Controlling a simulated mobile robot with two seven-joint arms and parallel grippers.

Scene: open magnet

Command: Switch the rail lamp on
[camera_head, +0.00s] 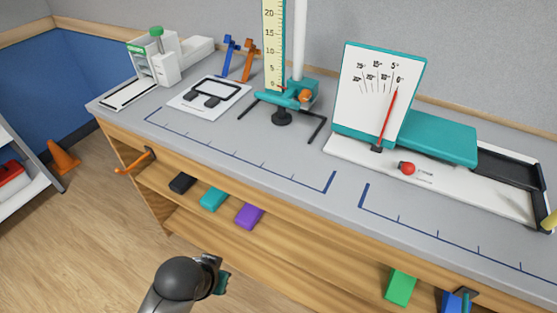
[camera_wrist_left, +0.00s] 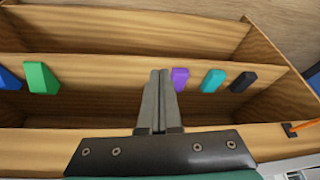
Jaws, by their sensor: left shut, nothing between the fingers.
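No lamp or lamp switch can be clearly made out. A long white base (camera_head: 440,178) on the bench carries a round red knob (camera_head: 407,168) on its front part, in front of a dial board (camera_head: 365,95) with a red pointer; whether the knob belongs to a lamp, I cannot tell. My left gripper (camera_head: 217,272) is low in front of the bench, well apart from the knob. In the left wrist view its two fingers (camera_wrist_left: 160,75) are together and empty, with the open wooden shelf behind them. My right gripper is not in view.
Purple (camera_head: 250,215), teal (camera_head: 213,200), black (camera_head: 182,183) and green (camera_head: 400,287) blocks line the shelf under the bench. A ruler stand (camera_head: 283,115) stands mid-bench. An orange handle (camera_head: 134,164) sticks out at the bench's left. The front bench strip (camera_head: 250,165) is clear.

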